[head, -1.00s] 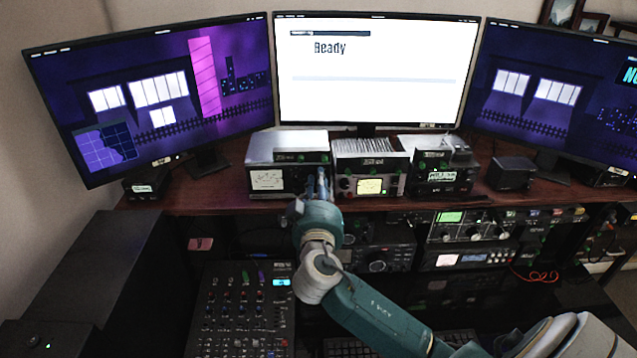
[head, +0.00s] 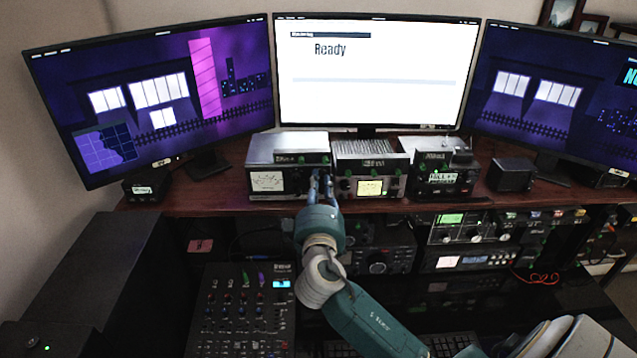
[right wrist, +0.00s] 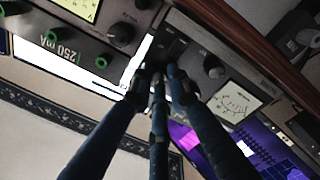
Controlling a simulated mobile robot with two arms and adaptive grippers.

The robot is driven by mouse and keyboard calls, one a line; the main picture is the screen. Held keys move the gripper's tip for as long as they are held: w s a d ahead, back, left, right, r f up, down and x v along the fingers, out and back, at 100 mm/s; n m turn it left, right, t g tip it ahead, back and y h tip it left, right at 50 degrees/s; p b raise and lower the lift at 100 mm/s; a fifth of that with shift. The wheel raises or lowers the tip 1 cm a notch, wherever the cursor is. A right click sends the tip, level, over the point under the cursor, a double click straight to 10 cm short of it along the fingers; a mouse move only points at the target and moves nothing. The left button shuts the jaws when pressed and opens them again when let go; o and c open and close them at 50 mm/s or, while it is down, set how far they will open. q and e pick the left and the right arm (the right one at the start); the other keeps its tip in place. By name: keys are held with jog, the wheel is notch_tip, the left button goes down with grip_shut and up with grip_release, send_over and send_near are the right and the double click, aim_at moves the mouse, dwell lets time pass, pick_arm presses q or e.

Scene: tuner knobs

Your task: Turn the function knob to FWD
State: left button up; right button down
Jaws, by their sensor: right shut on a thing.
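The tuner (head: 288,143) is the silver-topped box with a white needle meter (head: 267,181) at the left of the desk shelf. My right gripper (head: 321,176) is at the right end of its front panel, shut on a knob there, taken to be the function knob. The fingers hide this knob, and its setting cannot be read. In the right wrist view the panel is turned over, with the closed fingers (right wrist: 160,76) at its edge. Another dark knob (right wrist: 213,66) stands free beside the meter (right wrist: 238,101). My left gripper is not in view.
A finned radio (head: 370,160) stands close to the right of the tuner, with another unit (head: 440,180) beyond it. Three monitors stand behind. A mixer (head: 240,315) and a shelf of radios (head: 470,235) lie below the wooden shelf edge (head: 210,205).

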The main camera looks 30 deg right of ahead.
jog(key=n, duration=0.2)
jog(key=n+p, duration=0.1)
jog(key=shift+s+f+n, duration=0.1)
jog(key=shift+f+n, duration=0.2)
jog(key=shift+n, duration=0.1)
jog(key=shift+n+p, duration=0.75)
jog(key=shift+n, duration=1.15)
jog(key=c, duration=1.7)
grip_release()
jog(key=shift+d, duration=0.1)
jog(key=shift+o, duration=0.2)
jog(key=shift+s+r, duration=0.15)
jog(key=shift+t, duration=0.3)
jog(key=shift+r, duration=0.1)
jog(key=v, duration=0.8)
